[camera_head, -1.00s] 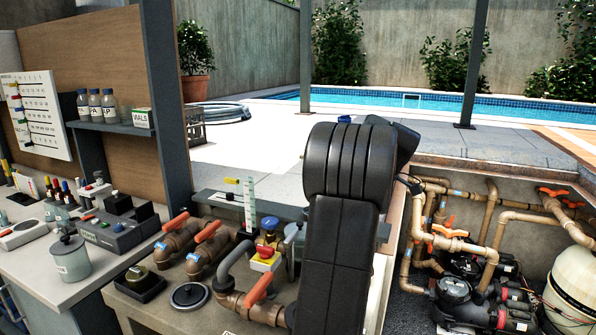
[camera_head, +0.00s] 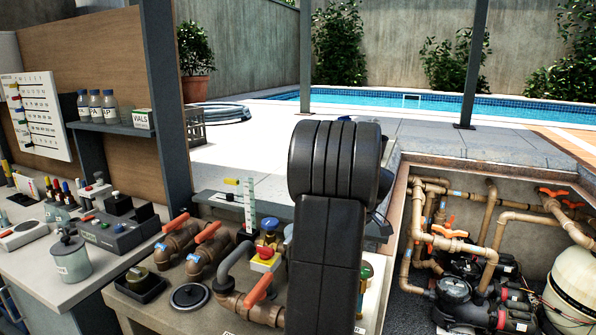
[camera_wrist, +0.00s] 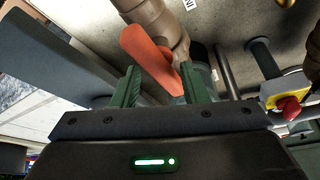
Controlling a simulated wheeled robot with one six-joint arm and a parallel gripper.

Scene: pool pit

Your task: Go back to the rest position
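My gripper (camera_wrist: 160,80) shows in the wrist view as two green fingers standing apart, with nothing held between them. An orange valve handle (camera_wrist: 150,55) on a brown pipe lies beyond the fingertips; I cannot tell how far off. In the head view my arm stands in the middle of the picture and hides the gripper. An orange handle (camera_head: 258,290) shows just left of my arm there, on the bench piping.
A yellow box with a red knob (camera_head: 265,258) is left of my arm; it also shows in the wrist view (camera_wrist: 288,107). A pit with pipes (camera_head: 480,245) is at right. Open paving (camera_head: 440,145) lies behind.

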